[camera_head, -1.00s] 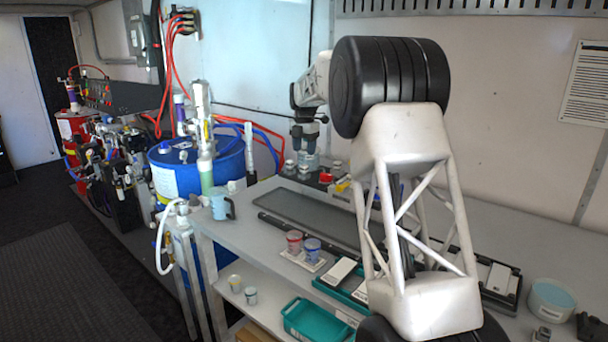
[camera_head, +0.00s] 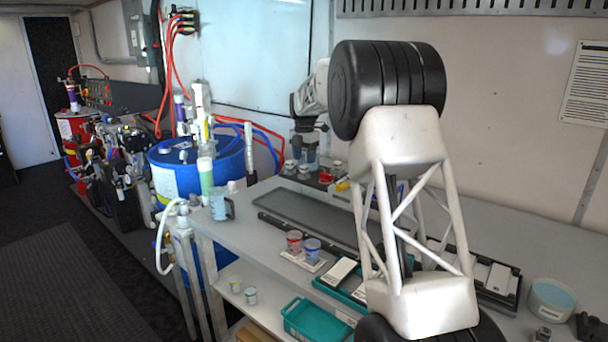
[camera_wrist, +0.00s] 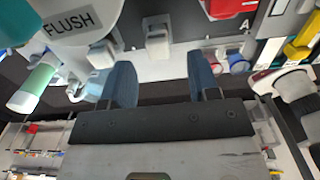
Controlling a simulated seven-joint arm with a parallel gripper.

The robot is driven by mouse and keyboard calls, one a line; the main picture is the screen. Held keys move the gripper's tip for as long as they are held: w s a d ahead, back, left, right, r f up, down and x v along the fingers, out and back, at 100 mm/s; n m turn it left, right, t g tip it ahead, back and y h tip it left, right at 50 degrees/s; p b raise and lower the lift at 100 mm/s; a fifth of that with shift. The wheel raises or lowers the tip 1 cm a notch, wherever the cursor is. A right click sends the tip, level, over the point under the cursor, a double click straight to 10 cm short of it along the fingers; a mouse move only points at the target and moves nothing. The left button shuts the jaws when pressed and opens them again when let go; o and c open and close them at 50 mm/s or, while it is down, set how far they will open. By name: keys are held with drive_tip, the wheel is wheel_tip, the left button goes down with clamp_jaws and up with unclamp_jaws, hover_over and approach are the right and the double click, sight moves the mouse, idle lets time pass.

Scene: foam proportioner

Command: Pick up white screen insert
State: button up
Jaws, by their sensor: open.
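In the wrist view my gripper (camera_wrist: 162,82) has its two blue fingers apart, with nothing held between them. A small white upright piece (camera_wrist: 157,42) lies just beyond and between the fingertips, apart from both. It may be the white screen insert, but I cannot tell for sure. In the head view my gripper (camera_head: 306,152) is low over the back of the bench, by small jars and coloured parts. The white piece cannot be made out there.
A white container marked FLUSH (camera_wrist: 68,24) is close by the left finger. A red bin (camera_wrist: 232,8) and a yellow part (camera_wrist: 298,50) are to the right. In the head view a long dark tray (camera_head: 310,215) and a teal tray (camera_head: 318,320) are nearer.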

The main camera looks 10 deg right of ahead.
sight(304, 165)
drive_tip(key=shift+w+f, duration=0.1)
drive_tip(key=shift+f, duration=2.1)
drive_tip(key=c, duration=1)
drive_tip(key=shift+r, duration=0.15)
drive_tip(key=shift+r, duration=1.6)
drive_tip(key=s+d+r, duration=0.1)
drive_tip(key=s, duration=1.5)
drive_tip(key=shift+r, duration=0.25)
